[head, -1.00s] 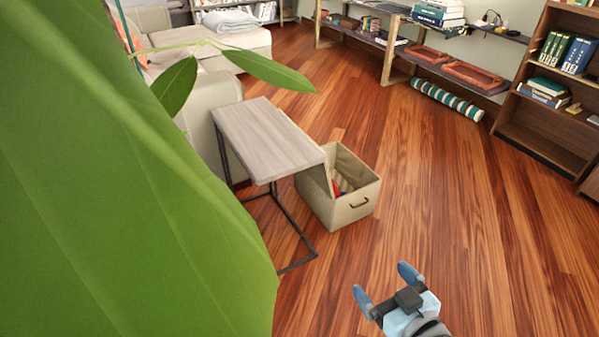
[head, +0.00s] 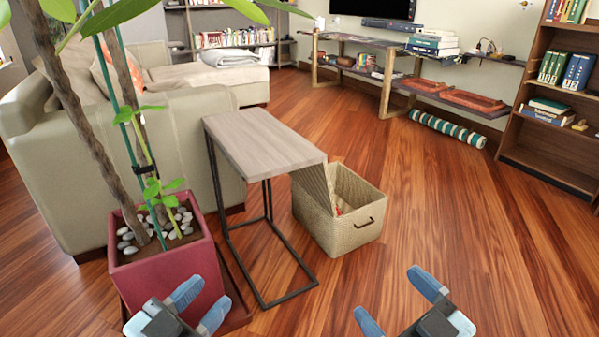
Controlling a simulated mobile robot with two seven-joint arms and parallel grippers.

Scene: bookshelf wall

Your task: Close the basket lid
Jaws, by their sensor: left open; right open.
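The basket (head: 345,239) is a beige woven box with a dark handle on its front. It stands on the wooden floor, right beside the side table, with its top open. Its lid (head: 314,187) is tilted up on the left side, against or near the table's edge. Something small and red shows inside; the rest of the contents is hidden. My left gripper (head: 197,303) is open and empty, low in front of the plant pot. My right gripper (head: 393,297) is open and empty, in front of the basket and apart from it.
A side table (head: 262,137) with a thin dark frame stands left of the basket. A potted plant in a red pot (head: 168,265) is at the left, before a sofa (head: 168,150). Shelves (head: 553,150) line the back right. The floor (head: 460,220) right of the basket is clear.

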